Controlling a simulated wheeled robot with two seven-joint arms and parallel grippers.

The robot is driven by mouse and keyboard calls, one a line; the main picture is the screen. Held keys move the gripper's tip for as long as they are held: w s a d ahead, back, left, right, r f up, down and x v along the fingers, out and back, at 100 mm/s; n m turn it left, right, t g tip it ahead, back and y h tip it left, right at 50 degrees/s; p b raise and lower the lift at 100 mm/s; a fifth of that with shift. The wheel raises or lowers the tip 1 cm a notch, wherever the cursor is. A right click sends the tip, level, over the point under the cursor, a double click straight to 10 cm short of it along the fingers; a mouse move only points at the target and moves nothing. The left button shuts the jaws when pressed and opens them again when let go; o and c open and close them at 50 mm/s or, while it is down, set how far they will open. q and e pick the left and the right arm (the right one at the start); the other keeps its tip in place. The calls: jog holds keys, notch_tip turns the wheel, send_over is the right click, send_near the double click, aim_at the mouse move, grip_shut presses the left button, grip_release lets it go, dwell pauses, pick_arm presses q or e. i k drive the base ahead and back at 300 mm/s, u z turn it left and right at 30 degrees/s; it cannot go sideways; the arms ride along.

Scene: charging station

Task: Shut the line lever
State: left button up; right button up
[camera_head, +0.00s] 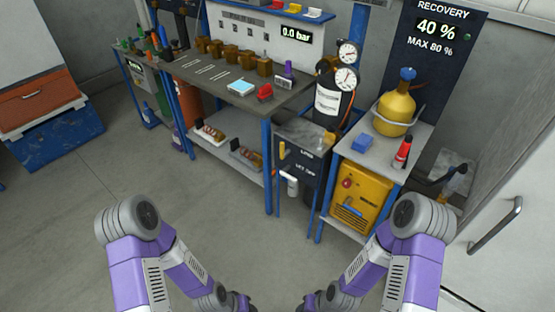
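I cannot tell for sure which part is the line lever; several small handles show, all small at this distance. A red clip-like part (265,92) sits on the workbench's right half, beside a purple-topped part (287,71). A white fitting (291,184) hangs on the front of the dark cabinet. My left gripper (244,302) and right gripper (311,303) are low at the bottom edge, over the floor and apart from the bench. Both are partly cut off, and their fingers are too unclear to read.
The grey workbench (213,73) has a 0.0 bar display (296,34) behind it. A white door (519,205) stands at right. The floor ahead is clear.

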aim_at(283, 154)
jog(key=u, duration=0.9)
jog(key=i, duration=1.8)
jog(key=z, duration=0.55)
